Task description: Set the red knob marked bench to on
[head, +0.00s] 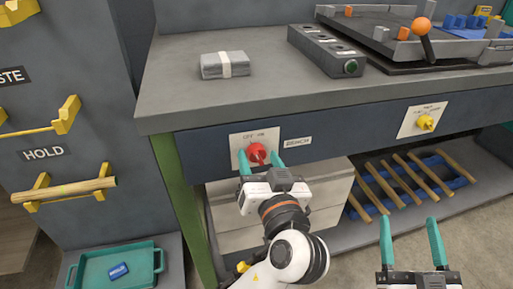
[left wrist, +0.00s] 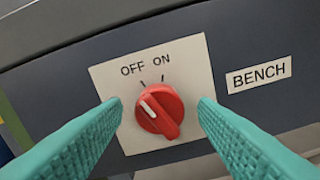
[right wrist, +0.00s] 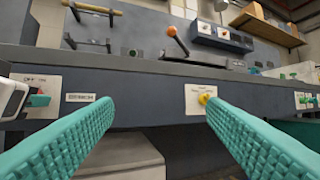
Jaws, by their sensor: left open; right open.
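The red knob (head: 257,154) sits on a pale plate (head: 236,142) on the bench's front panel, beside a label reading BENCH (head: 298,142). In the left wrist view the knob (left wrist: 162,112) has a white line pointing up and left, on the side of the OFF mark (left wrist: 132,68); the ON mark (left wrist: 161,59) is to its right. My left gripper (head: 260,160) is open, with one finger on each side of the knob; gaps show between fingers and knob. My right gripper (head: 410,226) is open and empty, low in front of the bench, away from the knob.
A yellow knob (head: 425,122) on its own plate is further right on the panel.

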